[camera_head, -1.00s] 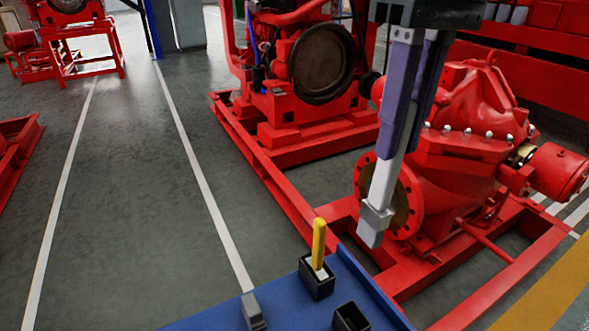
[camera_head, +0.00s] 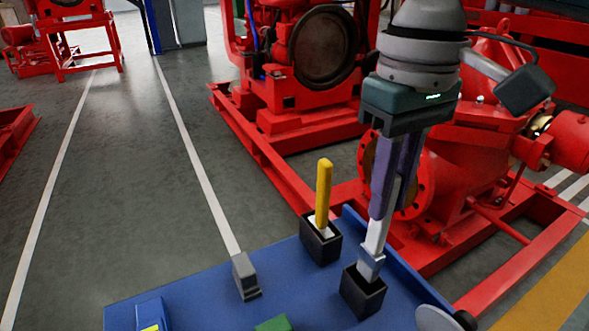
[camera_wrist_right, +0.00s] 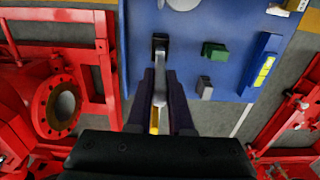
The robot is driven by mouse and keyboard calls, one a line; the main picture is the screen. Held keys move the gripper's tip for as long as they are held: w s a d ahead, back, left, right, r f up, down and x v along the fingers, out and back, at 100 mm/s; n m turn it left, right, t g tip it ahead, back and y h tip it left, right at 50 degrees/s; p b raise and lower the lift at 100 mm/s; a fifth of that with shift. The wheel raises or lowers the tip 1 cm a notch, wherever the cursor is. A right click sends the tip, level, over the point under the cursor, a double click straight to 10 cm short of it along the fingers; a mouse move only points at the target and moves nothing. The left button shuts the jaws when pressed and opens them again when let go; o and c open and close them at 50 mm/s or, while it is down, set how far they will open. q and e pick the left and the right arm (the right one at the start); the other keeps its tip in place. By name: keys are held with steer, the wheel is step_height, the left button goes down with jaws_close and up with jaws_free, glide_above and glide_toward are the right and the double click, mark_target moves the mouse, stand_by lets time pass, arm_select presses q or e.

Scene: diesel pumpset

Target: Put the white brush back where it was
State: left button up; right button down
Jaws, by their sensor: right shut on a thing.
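My right gripper (camera_head: 388,205) points down with its purple fingers shut on the white brush (camera_head: 375,238). The brush is close to upright, slightly tilted. Its grey lower end is at the mouth of a black square holder (camera_head: 363,296) on the blue tabletop and appears to be entering it; how deep is hidden. In the right wrist view the brush (camera_wrist_right: 160,62) runs from between the fingers to the holder (camera_wrist_right: 160,41). My left gripper is not in view.
Another black holder (camera_head: 321,247) beside it holds a yellow-handled brush (camera_head: 323,192). A grey block (camera_head: 245,275), a green block (camera_head: 273,324) and a blue item (camera_head: 152,313) are on the blue table (camera_head: 205,280). A red pump (camera_head: 480,165) stands behind.

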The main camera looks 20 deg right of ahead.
mark_target(380, 232)
step_height(380, 232, down, 6)
steer(key=shift+f+b, duration=0.1)
steer(key=shift+b, duration=1.05)
steer(key=c, duration=0.8)
jaws_free()
